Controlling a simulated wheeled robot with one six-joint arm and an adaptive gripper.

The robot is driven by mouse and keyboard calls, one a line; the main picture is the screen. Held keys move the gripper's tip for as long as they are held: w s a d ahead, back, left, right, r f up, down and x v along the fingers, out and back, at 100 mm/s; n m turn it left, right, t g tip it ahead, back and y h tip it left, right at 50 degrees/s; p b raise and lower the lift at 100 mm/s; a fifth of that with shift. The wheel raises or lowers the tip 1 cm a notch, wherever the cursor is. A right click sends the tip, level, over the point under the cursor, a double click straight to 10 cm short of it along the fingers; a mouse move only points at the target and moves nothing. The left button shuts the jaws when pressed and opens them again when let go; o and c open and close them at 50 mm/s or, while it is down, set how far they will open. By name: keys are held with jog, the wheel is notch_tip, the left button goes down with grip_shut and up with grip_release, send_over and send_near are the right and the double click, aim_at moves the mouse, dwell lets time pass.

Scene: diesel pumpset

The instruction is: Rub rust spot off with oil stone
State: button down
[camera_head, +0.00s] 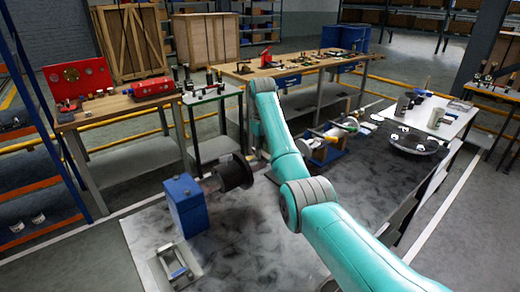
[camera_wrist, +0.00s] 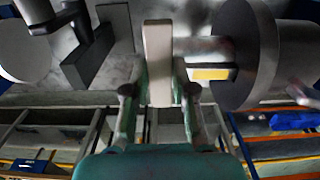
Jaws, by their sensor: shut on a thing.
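My gripper (camera_wrist: 158,92) is in the wrist view, its two fingers closed on a pale beige bar, the oil stone (camera_wrist: 158,50). The stone points up in the picture, away from the palm. Stone and shaft look very close, but contact is unclear. A large dark grey disc (camera_wrist: 236,55) adjoins the shaft on the right. In the head view my gripper and the stone are hidden by my arm.
A blue block (camera_head: 186,205) and a dark drum (camera_head: 233,174) stand on the stained floor plate (camera_head: 245,250). A wooden bench (camera_head: 290,65) lies behind. Dark brackets (camera_wrist: 92,45) stand left of the stone.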

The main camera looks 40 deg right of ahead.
jog(key=shift+s, duration=0.15)
jog(key=shift+w, duration=1.15)
jog(key=shift+s+f, duration=0.2)
jog(key=shift+s, duration=1)
jog(key=shift+w+r, duration=0.1)
jog(key=shift+w, duration=1.1)
jog(key=shift+s, duration=0.1)
jog(key=shift+s+r, duration=0.1)
jog(key=shift+s, duration=0.95)
jog(key=shift+w, duration=0.1)
jog(key=shift+w, duration=1.1)
